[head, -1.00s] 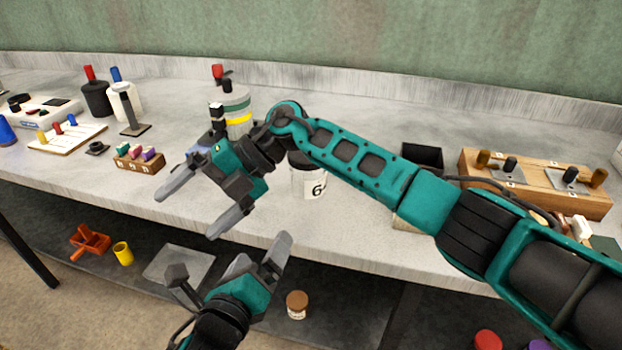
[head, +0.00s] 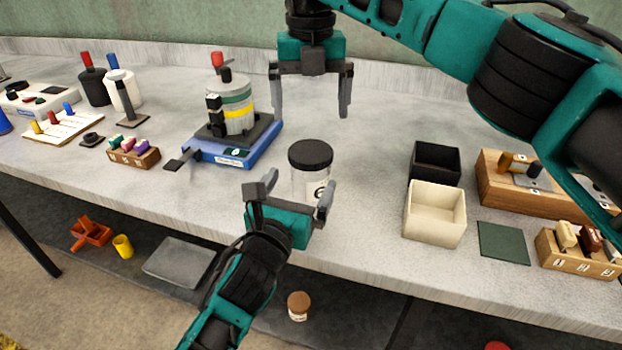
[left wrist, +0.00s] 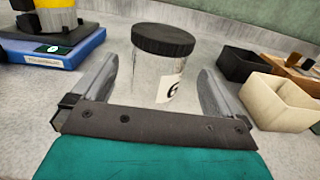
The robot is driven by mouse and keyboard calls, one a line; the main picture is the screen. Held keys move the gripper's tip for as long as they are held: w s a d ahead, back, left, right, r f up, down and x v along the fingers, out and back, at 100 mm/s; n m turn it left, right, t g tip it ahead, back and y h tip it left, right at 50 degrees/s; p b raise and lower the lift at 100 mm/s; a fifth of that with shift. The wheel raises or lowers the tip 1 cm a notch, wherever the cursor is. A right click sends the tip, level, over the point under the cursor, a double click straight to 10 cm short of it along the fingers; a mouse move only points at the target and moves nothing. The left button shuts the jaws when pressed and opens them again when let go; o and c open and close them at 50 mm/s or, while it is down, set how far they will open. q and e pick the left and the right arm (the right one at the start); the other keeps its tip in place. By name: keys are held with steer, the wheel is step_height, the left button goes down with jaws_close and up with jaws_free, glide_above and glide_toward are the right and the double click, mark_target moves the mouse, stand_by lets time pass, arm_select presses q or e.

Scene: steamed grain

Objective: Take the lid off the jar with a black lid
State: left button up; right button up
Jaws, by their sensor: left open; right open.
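The clear jar (head: 306,184) stands upright on the grey table, with its black lid (head: 310,154) on top and a white label on its side. In the left wrist view the jar (left wrist: 148,80) and its black lid (left wrist: 163,39) show between my fingers, a little beyond them. My left gripper (head: 293,190) is open and low in front of the jar; its fingers partly hide the jar in the head view. I cannot tell whether they touch it. My right gripper (head: 311,88) is open and empty, pointing down above the table, behind and above the jar.
A blue-based device (head: 218,152) with a grey canister (head: 235,108) stands left of the jar. A black box (head: 436,160) and a cream box (head: 433,222) stand to the right. A brown-lidded jar (head: 298,306) is on the lower shelf. The table's front edge is close below my left gripper.

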mark_target(310, 151)
arm_select(q)
steer(key=x, duration=0.7)
steer(key=c, duration=1.8)
jaws_close()
arm_select(e)
steer(key=shift+m, duration=0.4)
steer(key=m, duration=0.6)
arm_select(q)
steer(key=shift+f, duration=0.1)
arm_select(e)
steer(key=m, duration=0.6)
steer(key=shift+f+m, duration=0.3)
steer(key=shift+f, duration=3.7)
